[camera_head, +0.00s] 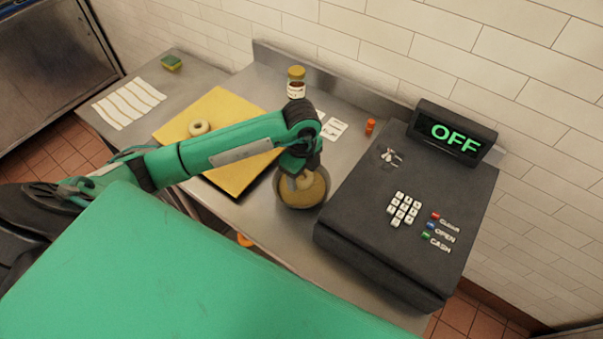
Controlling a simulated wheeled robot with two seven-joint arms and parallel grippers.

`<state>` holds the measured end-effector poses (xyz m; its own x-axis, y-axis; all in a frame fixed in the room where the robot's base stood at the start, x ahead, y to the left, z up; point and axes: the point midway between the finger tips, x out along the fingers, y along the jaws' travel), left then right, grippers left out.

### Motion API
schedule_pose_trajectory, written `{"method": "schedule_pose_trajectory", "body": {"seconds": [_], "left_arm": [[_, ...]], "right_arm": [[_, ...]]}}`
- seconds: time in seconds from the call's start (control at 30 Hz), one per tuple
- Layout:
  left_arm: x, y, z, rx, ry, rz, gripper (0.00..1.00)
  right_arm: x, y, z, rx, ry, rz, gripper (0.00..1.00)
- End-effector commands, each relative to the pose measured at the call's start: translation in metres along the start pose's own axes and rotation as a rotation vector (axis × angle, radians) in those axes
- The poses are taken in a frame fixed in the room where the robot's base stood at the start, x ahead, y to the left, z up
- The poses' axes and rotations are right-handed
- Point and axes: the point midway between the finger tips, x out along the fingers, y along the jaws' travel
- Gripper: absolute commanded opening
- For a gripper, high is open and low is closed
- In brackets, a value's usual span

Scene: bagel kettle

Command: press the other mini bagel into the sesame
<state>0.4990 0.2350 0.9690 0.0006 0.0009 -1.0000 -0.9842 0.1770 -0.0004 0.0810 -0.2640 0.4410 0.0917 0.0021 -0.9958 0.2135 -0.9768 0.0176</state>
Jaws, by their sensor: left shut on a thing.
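One mini bagel (199,128) lies on the yellow board (232,102), left of my left arm. A round bowl (304,206) with tan sesame in it (318,190) stands between the board and the cash register. My left gripper (297,184) points down into the bowl and is shut on a mini bagel. The wrist and fingers hide most of that bagel, so I cannot tell how firmly it touches the sesame. My right gripper is not in view.
The black cash register (405,215) stands close to the right of the bowl. A jar with a yellow lid (296,83) and a small orange bottle (370,127) stand behind. A striped cloth (130,102) and a sponge (171,63) lie at the left.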

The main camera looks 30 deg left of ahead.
Motion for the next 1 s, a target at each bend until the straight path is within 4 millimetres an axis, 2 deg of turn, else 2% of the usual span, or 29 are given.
{"method": "schedule_pose_trajectory", "body": {"seconds": [0.03,0.8,1.0], "left_arm": [[-0.007,0.0,0.0,0.0,0.0,-0.001,0.39],[-0.069,0.0,0.0,-0.001,0.0,-0.001,0.39],[-0.075,0.0,0.0,-0.001,0.0,0.0,0.39]], "right_arm": [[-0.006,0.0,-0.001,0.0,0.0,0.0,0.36],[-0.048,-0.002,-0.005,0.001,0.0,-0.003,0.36],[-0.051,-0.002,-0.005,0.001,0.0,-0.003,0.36]]}}
